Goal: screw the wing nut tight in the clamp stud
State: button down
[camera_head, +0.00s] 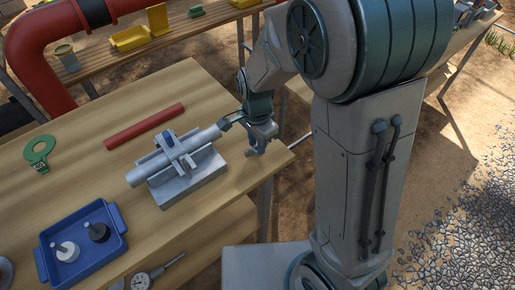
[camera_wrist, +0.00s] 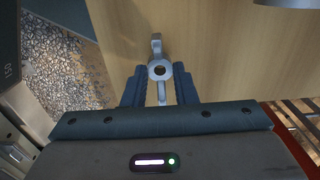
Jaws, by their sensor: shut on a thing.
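The wing nut (camera_wrist: 157,71) is grey, with a round hole in its middle. In the wrist view it sits between the fingertips of my gripper (camera_wrist: 160,92), one wing pointing away and the other back between the fingers. My gripper is shut on it. In the head view my gripper (camera_head: 262,138) is over the table's right end, to the right of the clamp and apart from it. The clamp (camera_head: 176,146) is blue-grey and wraps a grey pipe (camera_head: 150,166) on a grey block (camera_head: 190,185). I cannot make out the stud clearly.
A red bar (camera_head: 144,125) lies behind the block. A green tag (camera_head: 39,152) lies at the left. A blue tray (camera_head: 112,217) holds a white and a black piece. A dial gauge (camera_head: 141,281) lies at the front. The wooden table (camera_head: 238,181) is clear right of the block.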

notch_tip(320, 180, up, 6)
jog(key=p, duration=0.5)
jog(key=shift+r, duration=0.2)
